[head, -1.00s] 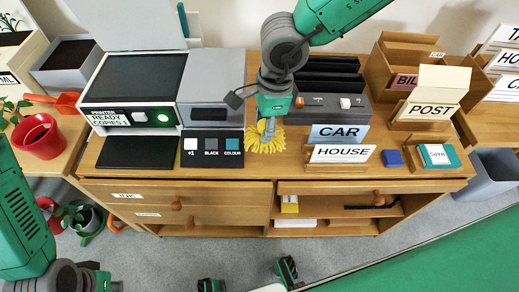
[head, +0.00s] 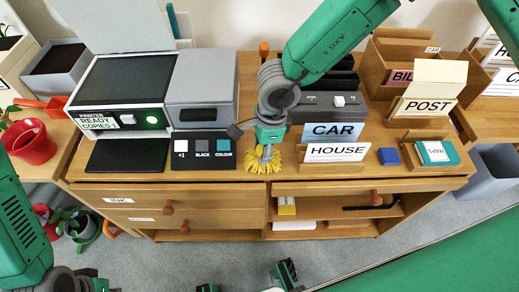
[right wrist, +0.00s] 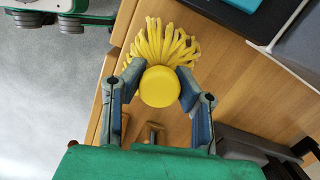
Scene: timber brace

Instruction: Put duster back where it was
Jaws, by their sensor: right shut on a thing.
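The duster has a bushy yellow head (head: 262,161) and hangs head down between the printer and the CAR and HOUSE cards. My right gripper (head: 267,146) is shut on the duster above the desk's front part. In the right wrist view, the duster's round yellow end (right wrist: 159,86) sits between the two fingertips (right wrist: 160,92), with its yellow strands fanned out beyond. I cannot tell if the strands touch the desk. My left wrist (head: 85,281) shows at the lower left; its finger state is unclear.
The wooden desk (head: 200,170) carries a printer (head: 125,85), a button panel (head: 203,150), a HOUSE card (head: 337,152), a CAR card (head: 333,131), a blue block (head: 389,156) and a POST box (head: 430,100). An open shelf lies below.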

